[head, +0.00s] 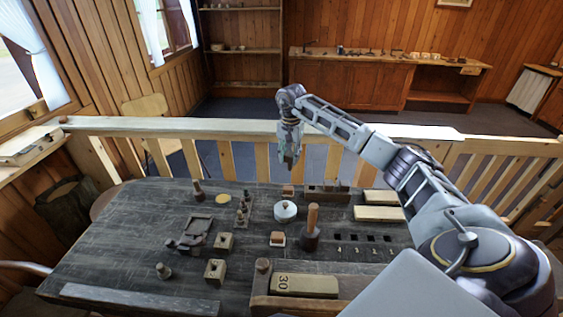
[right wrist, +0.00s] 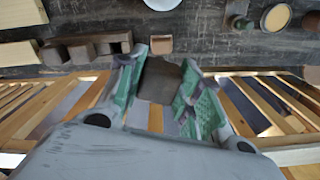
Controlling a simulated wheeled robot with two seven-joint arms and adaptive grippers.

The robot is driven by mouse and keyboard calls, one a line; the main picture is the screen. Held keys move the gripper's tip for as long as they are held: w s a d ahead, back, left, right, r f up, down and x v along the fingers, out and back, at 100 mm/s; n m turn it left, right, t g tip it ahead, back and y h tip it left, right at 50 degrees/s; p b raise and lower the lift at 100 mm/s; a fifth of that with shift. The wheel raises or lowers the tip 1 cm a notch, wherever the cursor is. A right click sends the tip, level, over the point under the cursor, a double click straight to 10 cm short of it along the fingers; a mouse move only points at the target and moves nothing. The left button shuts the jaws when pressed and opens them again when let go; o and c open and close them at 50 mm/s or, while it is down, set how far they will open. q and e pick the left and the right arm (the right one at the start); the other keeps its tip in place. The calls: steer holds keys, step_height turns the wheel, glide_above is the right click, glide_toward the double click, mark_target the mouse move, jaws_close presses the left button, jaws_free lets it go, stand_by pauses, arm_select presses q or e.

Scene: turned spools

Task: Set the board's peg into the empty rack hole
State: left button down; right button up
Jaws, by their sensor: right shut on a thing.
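My right gripper (head: 288,160) hangs above the far edge of the table, its fingers pointing down. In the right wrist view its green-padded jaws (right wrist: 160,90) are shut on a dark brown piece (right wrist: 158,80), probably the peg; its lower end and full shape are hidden. A dark brown notched block (head: 327,193), possibly the rack, lies on the table at the far side; it also shows in the right wrist view (right wrist: 90,48). A row of dark square openings (head: 370,238) lies at the right of the table; which hole is empty I cannot tell. My left gripper is out of view.
A round white tin (head: 285,211) and an upright brown-handled tool (head: 312,225) stand mid-table. Small upright pieces (head: 243,210) and holed blocks (head: 224,242) lie to the left. Pale bars (head: 380,213) lie right. A wooden railing (head: 230,127) runs behind.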

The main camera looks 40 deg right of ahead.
steer(key=d+m, duration=0.1)
steer(key=m, duration=0.1)
steer(key=shift+s+d+m, duration=0.1)
steer(key=shift+d+m, duration=0.25)
steer(key=shift+m, duration=0.05)
steer(key=shift+s+d+f+m, duration=0.1)
steer(key=shift+s+d+m, duration=0.1)
steer(key=shift+m, duration=1.55)
steer(key=shift+s+d+f+m, duration=0.1)
steer(key=shift+s+d+m, duration=0.15)
steer(key=shift+m, duration=1.45)
steer(key=shift+s+d+f+m, duration=0.1)
steer(key=shift+s+d+m, duration=0.1)
steer(key=shift+m, duration=1.55)
steer(key=shift+m, duration=0.5)
